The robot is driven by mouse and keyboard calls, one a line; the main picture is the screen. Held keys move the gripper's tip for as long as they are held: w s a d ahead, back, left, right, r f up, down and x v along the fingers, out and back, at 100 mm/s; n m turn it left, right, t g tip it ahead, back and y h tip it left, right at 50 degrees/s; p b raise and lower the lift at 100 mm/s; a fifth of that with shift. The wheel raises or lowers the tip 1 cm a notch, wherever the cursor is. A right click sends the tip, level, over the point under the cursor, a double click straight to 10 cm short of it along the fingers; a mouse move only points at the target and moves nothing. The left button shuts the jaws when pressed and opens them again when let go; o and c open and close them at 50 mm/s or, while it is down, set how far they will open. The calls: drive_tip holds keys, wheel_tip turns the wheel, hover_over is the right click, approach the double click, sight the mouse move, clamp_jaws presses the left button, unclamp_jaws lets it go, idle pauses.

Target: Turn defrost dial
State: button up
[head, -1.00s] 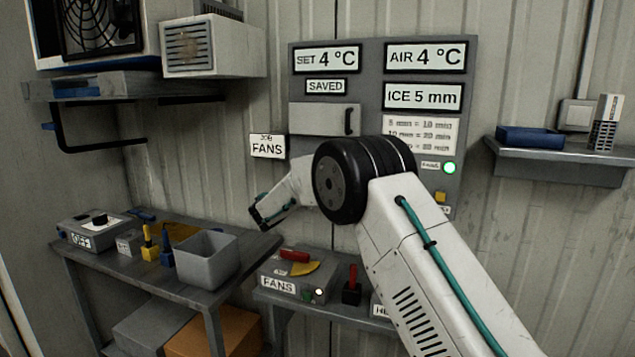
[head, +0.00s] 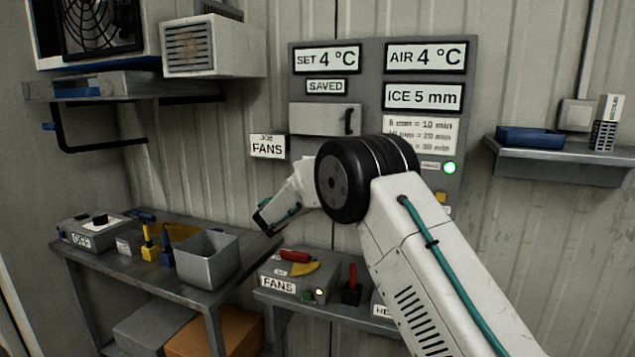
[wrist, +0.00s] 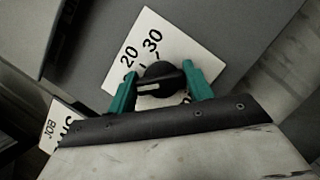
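In the wrist view a dial with a black knob (wrist: 160,80) is mounted on a pale plate (wrist: 150,42) marked 20 and 30. The white mark on the knob points to the left and slightly down in that picture. The two green fingers of my gripper (wrist: 162,88) stand on either side of the knob, close to its ends. I cannot tell whether both fingers press on it. In the head view my arm covers this dial and I cannot make out the fingertips clearly.
The grey control panel (head: 370,90) carries a small door with a black handle (head: 349,120). A JOB FANS sign (head: 267,146) hangs left of it. Below are a workbench (head: 190,282) with a grey bin (head: 207,262) and a FANS switch box (head: 290,277). A shelf (head: 560,152) is at right.

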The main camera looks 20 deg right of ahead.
drive_tip(key=o, duration=0.4)
drive_tip(key=shift+f, duration=0.1)
drive_tip(key=v, duration=0.8)
